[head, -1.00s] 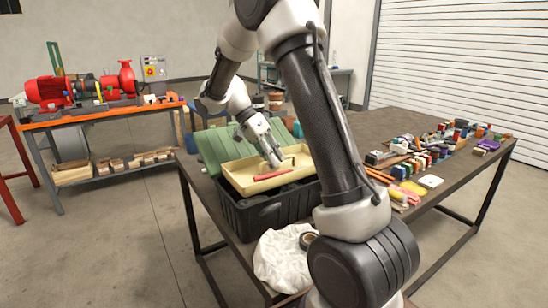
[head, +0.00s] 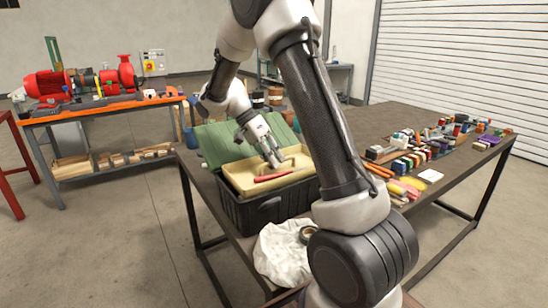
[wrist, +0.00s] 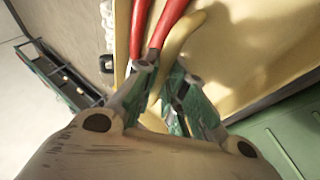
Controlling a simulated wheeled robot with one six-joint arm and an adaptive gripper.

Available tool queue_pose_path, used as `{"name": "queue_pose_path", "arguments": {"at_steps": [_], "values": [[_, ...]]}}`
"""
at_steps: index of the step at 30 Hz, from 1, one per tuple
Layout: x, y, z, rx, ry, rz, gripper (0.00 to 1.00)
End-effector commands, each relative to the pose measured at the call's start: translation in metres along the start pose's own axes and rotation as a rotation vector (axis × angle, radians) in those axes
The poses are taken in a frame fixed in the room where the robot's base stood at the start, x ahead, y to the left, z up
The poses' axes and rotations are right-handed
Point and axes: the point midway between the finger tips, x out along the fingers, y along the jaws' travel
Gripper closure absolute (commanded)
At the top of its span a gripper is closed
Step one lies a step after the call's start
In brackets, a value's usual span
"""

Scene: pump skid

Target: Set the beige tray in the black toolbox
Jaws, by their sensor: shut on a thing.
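The beige tray (head: 240,178) is at the mouth of the black toolbox (head: 262,213), which stands open on the table. Its lower part is hidden by the box wall; I cannot tell whether it rests on anything. My gripper (head: 273,163) points down into the tray and is shut on its curved beige handle. In the wrist view my gripper (wrist: 165,98) has its fingers on either side of the handle (wrist: 180,38), with the tray floor (wrist: 265,45) beyond. A red-handled tool (head: 273,177) lies in the tray; its red handles (wrist: 160,30) show beside my fingers.
The toolbox's green lid (head: 218,143) is tipped back behind it. A white cloth (head: 283,250) and a dark roll (head: 308,235) lie in front. Many small items (head: 420,155) cover the table's right side. An orange-topped bench (head: 100,108) with red pump parts stands far left.

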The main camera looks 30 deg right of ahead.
Motion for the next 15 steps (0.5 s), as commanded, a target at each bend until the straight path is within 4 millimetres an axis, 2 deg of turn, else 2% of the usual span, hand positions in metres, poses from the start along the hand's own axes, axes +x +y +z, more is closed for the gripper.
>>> {"name": "queue_pose_path", "arguments": {"at_steps": [15], "values": [[0.0102, -0.0059, 0.0040, 0.000, 0.001, 0.001, 1.00]]}}
